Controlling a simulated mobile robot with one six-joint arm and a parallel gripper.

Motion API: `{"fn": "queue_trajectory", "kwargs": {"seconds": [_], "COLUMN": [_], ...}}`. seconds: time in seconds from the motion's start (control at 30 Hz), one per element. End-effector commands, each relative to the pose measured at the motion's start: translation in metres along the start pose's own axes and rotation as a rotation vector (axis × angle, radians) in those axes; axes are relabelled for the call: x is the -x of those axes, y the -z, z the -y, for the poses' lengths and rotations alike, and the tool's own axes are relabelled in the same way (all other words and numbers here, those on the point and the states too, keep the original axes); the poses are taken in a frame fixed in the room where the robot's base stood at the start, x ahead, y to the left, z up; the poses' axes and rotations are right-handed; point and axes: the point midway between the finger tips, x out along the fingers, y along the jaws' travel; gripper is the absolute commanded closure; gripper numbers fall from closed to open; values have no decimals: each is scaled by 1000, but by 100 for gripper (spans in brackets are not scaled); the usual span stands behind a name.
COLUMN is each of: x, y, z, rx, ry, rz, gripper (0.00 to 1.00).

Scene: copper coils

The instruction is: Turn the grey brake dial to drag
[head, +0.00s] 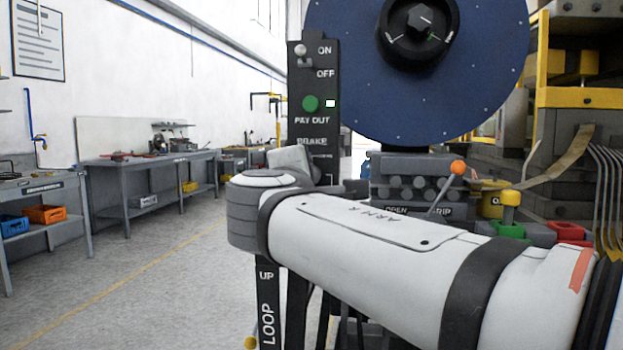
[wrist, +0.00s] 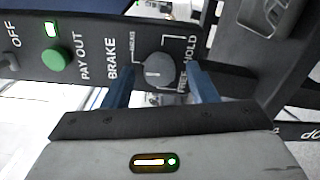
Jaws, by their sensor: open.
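In the wrist view the grey brake dial (wrist: 158,70) sits on the dark panel beside the word BRAKE. FREE and HOLD are printed around it, with a smaller label at its upper left that is hard to read. A short pale mark shows on the dial's face, but which label it points to is unclear. My gripper (wrist: 161,78) is open, its two blue fingers on either side of the dial. I cannot tell whether they touch it. In the head view the dial is hidden behind my arm, below the word BRAKE on the control panel (head: 313,128).
On the panel are a green PAY OUT button (head: 311,103), a lit white indicator (head: 330,103) and an ON/OFF toggle (head: 301,51). A large blue reel (head: 440,95) stands to the right. An orange-knobbed lever (head: 457,168) rises beyond my arm. Open floor lies left.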

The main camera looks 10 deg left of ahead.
Motion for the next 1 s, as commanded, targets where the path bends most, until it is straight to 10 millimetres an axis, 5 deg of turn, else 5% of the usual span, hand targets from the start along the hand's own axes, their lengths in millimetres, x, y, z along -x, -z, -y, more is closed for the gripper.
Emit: {"fn": "queue_trajectory", "kwargs": {"seconds": [0.27, 0.7, 1.0], "x": [6, 70, 78], "y": [0, 1, 0], "z": [-1, -1, 0], "rx": [0, 1, 0], "ry": [-1, -1, 0], "rz": [-2, -3, 0], "gripper": [48, 48, 48]}}
